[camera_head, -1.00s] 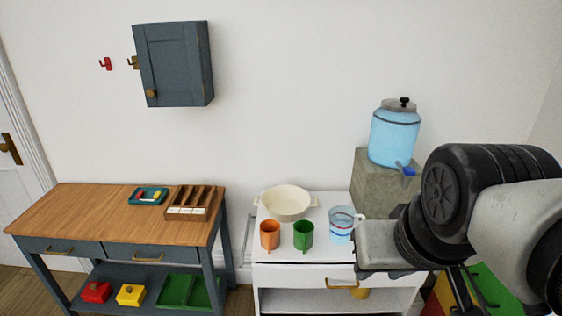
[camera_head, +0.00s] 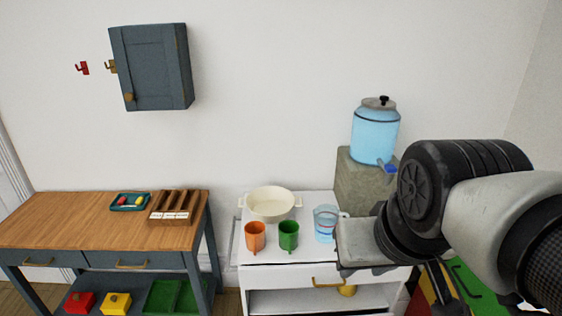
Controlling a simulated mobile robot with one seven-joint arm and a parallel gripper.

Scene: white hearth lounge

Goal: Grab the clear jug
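The clear jug (camera_head: 324,224) stands upright on the white cabinet top (camera_head: 262,250).
An orange cup (camera_head: 255,236), a green cup (camera_head: 288,234) and a cream pot (camera_head: 270,203) stand left of the jug. A blue water dispenser (camera_head: 375,135) sits on a stone block (camera_head: 358,185) behind. A wooden-topped table (camera_head: 80,222) stands at left.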

